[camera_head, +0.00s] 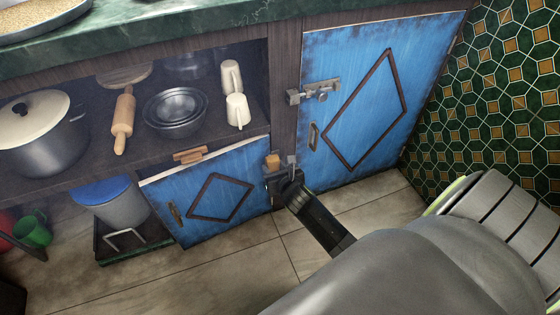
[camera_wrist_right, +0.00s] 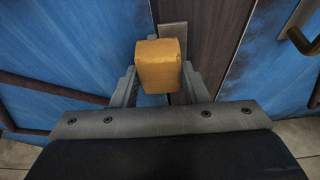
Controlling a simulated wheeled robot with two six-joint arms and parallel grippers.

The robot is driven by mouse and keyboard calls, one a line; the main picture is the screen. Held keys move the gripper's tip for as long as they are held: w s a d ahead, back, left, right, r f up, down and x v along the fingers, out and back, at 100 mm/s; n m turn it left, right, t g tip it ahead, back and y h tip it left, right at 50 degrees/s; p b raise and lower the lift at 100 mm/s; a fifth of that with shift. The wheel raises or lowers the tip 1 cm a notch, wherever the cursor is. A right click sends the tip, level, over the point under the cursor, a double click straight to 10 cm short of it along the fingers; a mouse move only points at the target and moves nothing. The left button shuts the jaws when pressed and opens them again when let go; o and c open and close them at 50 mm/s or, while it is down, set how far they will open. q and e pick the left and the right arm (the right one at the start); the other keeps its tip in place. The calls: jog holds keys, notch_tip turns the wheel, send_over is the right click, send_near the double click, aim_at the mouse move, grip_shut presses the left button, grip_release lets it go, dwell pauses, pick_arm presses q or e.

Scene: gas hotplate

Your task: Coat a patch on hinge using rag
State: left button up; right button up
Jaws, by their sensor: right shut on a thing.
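The rag (camera_head: 272,161) appears as a small orange-tan block. My right gripper (camera_head: 280,168) is shut on it, beside the upper right corner of the small blue door (camera_head: 238,165). In the right wrist view the rag (camera_wrist_right: 160,68) stands up between the two fingers, in front of a dark wooden post (camera_wrist_right: 205,35). Contact between rag and door or post cannot be told. My left gripper is not in view.
A taller blue door (camera_head: 372,110) with a metal latch (camera_head: 314,92) stands right of the post. The open shelf holds a pot (camera_head: 45,150), rolling pin (camera_head: 123,122), bowls (camera_head: 175,110) and cups (camera_head: 237,109). A bucket (camera_head: 115,205) stands below. Floor tiles (camera_head: 215,265) in front are bare.

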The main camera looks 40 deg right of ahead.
jog(key=shift+w+a+r+p, duration=0.15)
jog(key=shift+a+r+p, duration=0.05)
jog(key=shift+r+p, duration=0.8)
jog(key=shift+s+d+f+p, duration=0.15)
jog(key=shift+d+p, duration=0.15)
jog(key=shift+d, duration=0.25)
jog(key=shift+s+d+r+p, duration=0.15)
jog(key=shift+d+p, duration=0.15)
jog(key=shift+d, duration=0.2)
jog(key=shift+s+d+f+p, duration=0.15)
jog(key=shift+s+d, duration=0.05)
jog(key=shift+d, duration=0.25)
jog(key=shift+s+d+f+p, duration=0.15)
jog(key=shift+d, duration=0.3)
jog(key=shift+s, duration=0.1)
jog(key=shift+s+a+p, duration=0.25)
jog(key=shift+s, duration=0.7)
jog(key=shift+s+a+p, duration=0.2)
jog(key=shift+s+p, duration=0.1)
jog(key=shift+s, duration=0.65)
jog(key=shift+s+a+p, duration=0.25)
jog(key=shift+s, duration=0.7)
